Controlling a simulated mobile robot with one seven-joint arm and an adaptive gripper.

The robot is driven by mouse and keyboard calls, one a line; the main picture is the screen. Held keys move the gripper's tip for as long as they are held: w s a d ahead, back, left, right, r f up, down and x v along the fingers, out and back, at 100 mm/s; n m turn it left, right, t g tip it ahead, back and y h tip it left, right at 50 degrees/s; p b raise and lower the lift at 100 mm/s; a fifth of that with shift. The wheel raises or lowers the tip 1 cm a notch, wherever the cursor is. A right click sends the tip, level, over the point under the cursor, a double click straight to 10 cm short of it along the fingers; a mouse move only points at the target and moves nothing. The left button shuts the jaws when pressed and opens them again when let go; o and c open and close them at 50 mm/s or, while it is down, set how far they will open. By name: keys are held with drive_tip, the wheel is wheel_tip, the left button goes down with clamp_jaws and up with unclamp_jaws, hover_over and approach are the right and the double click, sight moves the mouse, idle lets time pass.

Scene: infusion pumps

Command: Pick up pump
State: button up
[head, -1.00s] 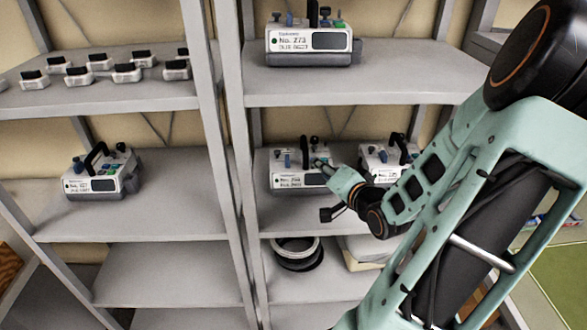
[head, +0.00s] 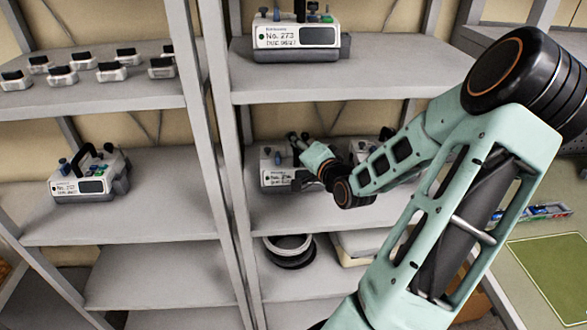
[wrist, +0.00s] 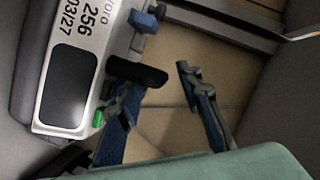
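The pump in front of my gripper stands on the middle shelf of the right rack. In the head view this pump (head: 273,177) is partly hidden by my gripper (head: 299,143). In the wrist view the white and grey pump (wrist: 82,57) fills the left side and its label reads 256 and 03/27. Its black carrying handle (wrist: 137,71) reaches toward the space between my fingertips (wrist: 156,82). The two blue-padded fingers are apart, with nothing clamped between them. I cannot tell whether a finger touches the handle.
Pump No. 273 (head: 297,37) stands on the shelf above. Another pump (head: 90,176) stands on the left rack, below several small devices (head: 110,71). A further pump (head: 387,134) is mostly hidden behind my arm. Rings (head: 288,248) lie on the shelf below. A grey post (head: 213,130) separates the racks.

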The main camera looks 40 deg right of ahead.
drive_tip(key=shift+x, duration=0.9)
drive_tip(key=shift+c, duration=0.2)
clamp_jaws()
drive_tip(key=shift+r, duration=0.15)
